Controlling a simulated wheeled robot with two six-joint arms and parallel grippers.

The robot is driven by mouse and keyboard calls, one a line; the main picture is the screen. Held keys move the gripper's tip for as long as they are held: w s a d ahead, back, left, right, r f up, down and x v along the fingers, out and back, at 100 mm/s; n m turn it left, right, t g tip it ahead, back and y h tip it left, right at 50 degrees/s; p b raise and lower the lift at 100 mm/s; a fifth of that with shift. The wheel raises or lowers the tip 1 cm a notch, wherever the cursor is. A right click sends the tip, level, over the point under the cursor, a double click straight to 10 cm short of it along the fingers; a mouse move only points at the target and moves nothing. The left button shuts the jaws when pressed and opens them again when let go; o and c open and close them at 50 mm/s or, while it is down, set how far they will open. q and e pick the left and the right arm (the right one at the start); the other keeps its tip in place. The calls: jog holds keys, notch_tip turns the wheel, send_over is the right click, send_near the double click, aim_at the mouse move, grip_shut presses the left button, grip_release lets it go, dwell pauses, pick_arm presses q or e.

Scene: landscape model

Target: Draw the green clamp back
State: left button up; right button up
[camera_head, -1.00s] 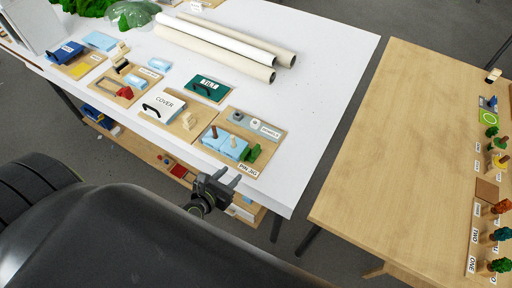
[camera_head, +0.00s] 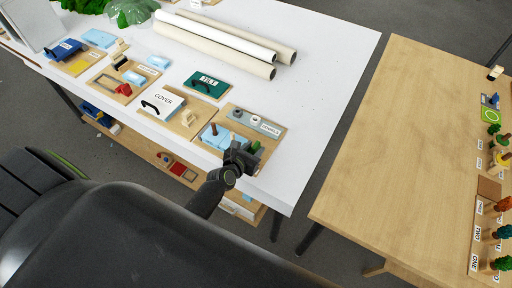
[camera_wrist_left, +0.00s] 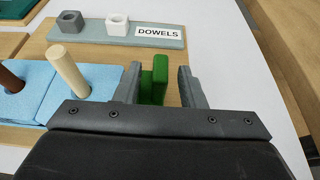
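The green clamp (camera_wrist_left: 155,82) stands at the right end of the light blue blocks on a wooden board (camera_head: 273,140) on the white table. In the left wrist view it is upright between the two fingers of my left gripper (camera_wrist_left: 158,82). The left finger is close to it or touching, and a gap shows on the right, so the gripper is open around it. In the head view my left gripper (camera_head: 248,150) covers most of the clamp. A pale dowel (camera_wrist_left: 69,68) and a brown dowel (camera_wrist_left: 9,77) stand in the blue blocks (camera_wrist_left: 95,78). My right gripper is not in view.
A grey dowel holder (camera_wrist_left: 165,40) labelled DOWELS lies behind the clamp. The COVER board (camera_head: 168,108) and the green TILT plate (camera_head: 208,84) are to the left. Long rolls (camera_head: 220,45) lie behind. The table's right side is clear.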

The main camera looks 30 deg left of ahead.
pick_arm(q)
jog(key=shift+x, duration=1.05)
grip_shut()
jog(key=shift+d, duration=0.1)
